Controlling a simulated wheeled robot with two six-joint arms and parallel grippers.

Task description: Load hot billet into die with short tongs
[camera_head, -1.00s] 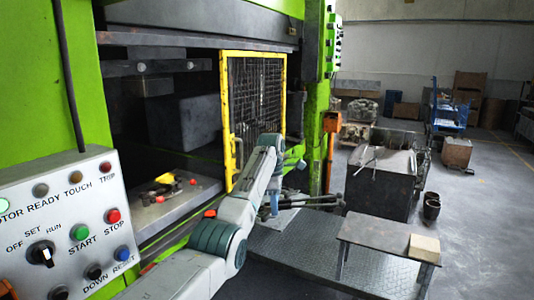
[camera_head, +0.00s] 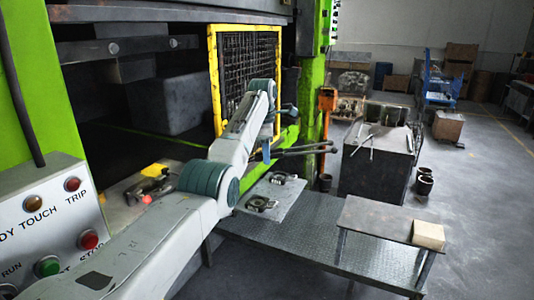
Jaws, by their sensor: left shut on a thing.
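My left arm reaches in from the lower left toward the yellow mesh guard. My left gripper (camera_head: 268,152) is partly hidden by its own wrist and is shut on the dark tongs. The tongs (camera_head: 308,149) stick out to the right of it, in the air, their two long bars roughly level. My right gripper is out of view.
The yellow mesh guard (camera_head: 248,75) stands behind my wrist. The control panel (camera_head: 50,225) is at left. A grey plate with two dark fittings (camera_head: 285,200) lies beyond my forearm. A low table (camera_head: 380,225) carries a tan block (camera_head: 428,234). A dark bin (camera_head: 375,165) stands behind.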

